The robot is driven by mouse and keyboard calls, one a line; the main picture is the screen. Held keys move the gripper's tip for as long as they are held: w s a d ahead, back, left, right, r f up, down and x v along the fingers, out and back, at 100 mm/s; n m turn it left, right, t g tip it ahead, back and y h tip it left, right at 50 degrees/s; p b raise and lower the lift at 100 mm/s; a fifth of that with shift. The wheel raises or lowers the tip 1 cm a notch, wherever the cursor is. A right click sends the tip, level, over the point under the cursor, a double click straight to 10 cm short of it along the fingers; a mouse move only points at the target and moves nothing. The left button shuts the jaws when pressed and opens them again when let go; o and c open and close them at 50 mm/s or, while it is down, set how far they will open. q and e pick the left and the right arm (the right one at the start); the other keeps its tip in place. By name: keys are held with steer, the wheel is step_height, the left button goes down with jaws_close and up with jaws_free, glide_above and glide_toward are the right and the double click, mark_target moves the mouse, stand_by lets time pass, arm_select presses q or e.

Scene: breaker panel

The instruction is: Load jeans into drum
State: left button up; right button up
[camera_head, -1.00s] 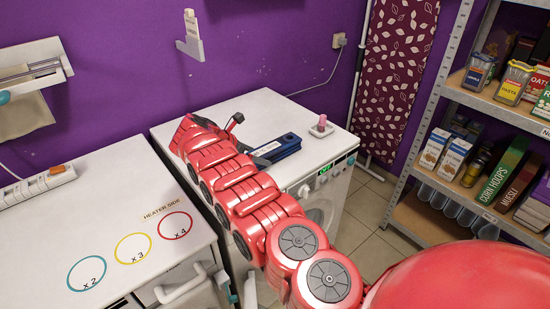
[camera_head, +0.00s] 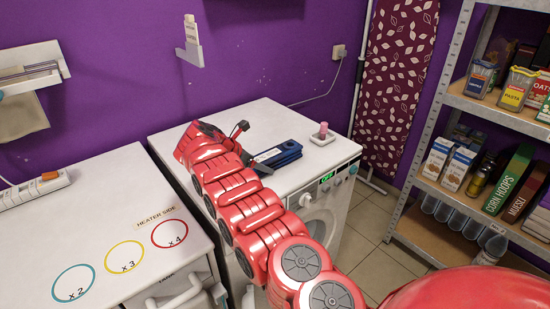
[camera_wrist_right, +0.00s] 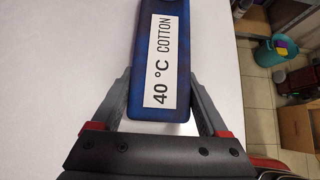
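A blue slab-like item (camera_head: 281,153) lies on the white washing machine top (camera_head: 262,116). In the right wrist view the blue item (camera_wrist_right: 163,112) has a white label reading "40 °C COTTON". My right gripper (camera_head: 252,144) is low over the machine top. In the right wrist view, its two fingers (camera_wrist_right: 160,85) are spread, one each side of the near end of the item. I cannot tell whether they touch it. The machine's round front (camera_head: 318,222) is partly behind my right arm; whether its door is open cannot be told. My left gripper is out of view.
A pink object (camera_head: 323,129) stands on a small white tray near the machine's right edge. A white unit with coloured circles (camera_head: 118,215) stands at left, with a power strip (camera_head: 38,190). Metal shelves (camera_head: 452,100) with boxes stand at right.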

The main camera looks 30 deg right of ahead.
jaws_close()
step_height(320, 180, up, 6)
steer(key=p, duration=0.5)
steer(key=shift+r, duration=0.1)
stand_by(0.5)
